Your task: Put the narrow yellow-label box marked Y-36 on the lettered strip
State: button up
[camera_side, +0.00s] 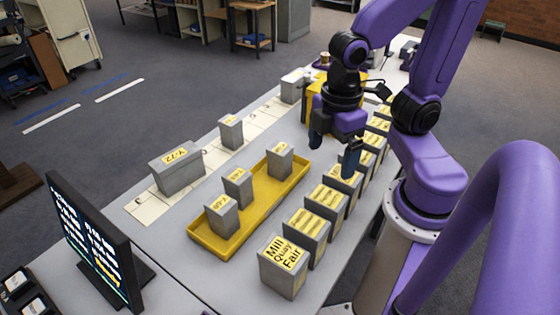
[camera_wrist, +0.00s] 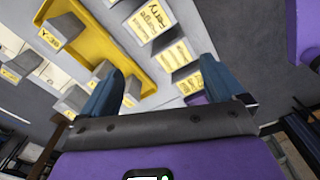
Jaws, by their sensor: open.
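Three narrow grey boxes with yellow labels stand in the yellow tray (camera_side: 262,212): one near the front (camera_side: 221,216), one in the middle (camera_side: 238,188) and one at the back (camera_side: 280,161). Their labels are too small to read surely, so I cannot tell which is Y-36. The lettered strip (camera_side: 145,208) is pale and runs along the left side of the table; its letters are mostly unreadable. My gripper (camera_side: 333,157) is open and empty, above the row of boxes right of the tray. The wrist view shows my gripper (camera_wrist: 162,66) and a narrow yellow-label box (camera_wrist: 64,28) at upper left.
A wider box marked Y-72 (camera_side: 178,170), a narrow box (camera_side: 230,133) and a box farther back (camera_side: 292,87) stand on the strip. Wide yellow-label boxes, with Mill Quay Fair (camera_side: 284,267) in front, line the right. A dark screen (camera_side: 95,240) stands front left.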

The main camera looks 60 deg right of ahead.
jog(key=w+d+f+n, duration=0.2)
jog(key=w+d, duration=0.1)
jog(key=w, duration=1)
jog(key=n, duration=0.3)
send_over(281, 148)
notch_tip(281, 148, down, 3)
notch_tip(281, 148, down, 11)
jog(key=shift+f, duration=0.15)
jog(key=shift+w+f, duration=0.2)
jog(key=shift+f, duration=2.85)
jog(key=c, duration=1.2)
